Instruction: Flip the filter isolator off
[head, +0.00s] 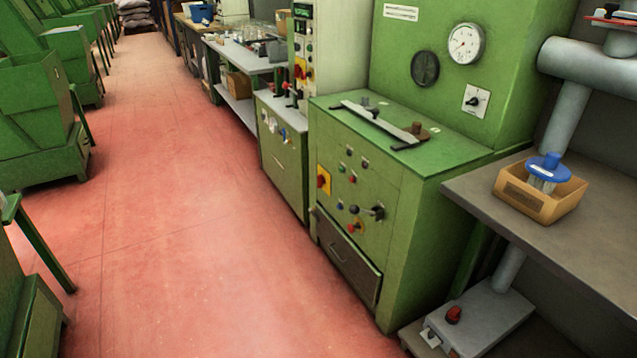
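Several switches show in the head view, and no readable label tells which is the filter isolator. A red rotary handle on a yellow plate (323,181) is on the front of the near green cabinet. A black rotary switch on a white plate (476,100) is on the tall green panel, below a white dial gauge (466,44). Another red and yellow switch (300,69) is on the pale cabinet further back. The switch positions are too small to read surely. Neither of my grippers is in view.
The near green cabinet (415,220) has a drawer (348,257) and small knobs on its front. A grey bench (590,225) at right bears a cardboard box (541,205) with a blue-topped item. Green machines (40,110) line the left. The red floor (180,220) between is clear.

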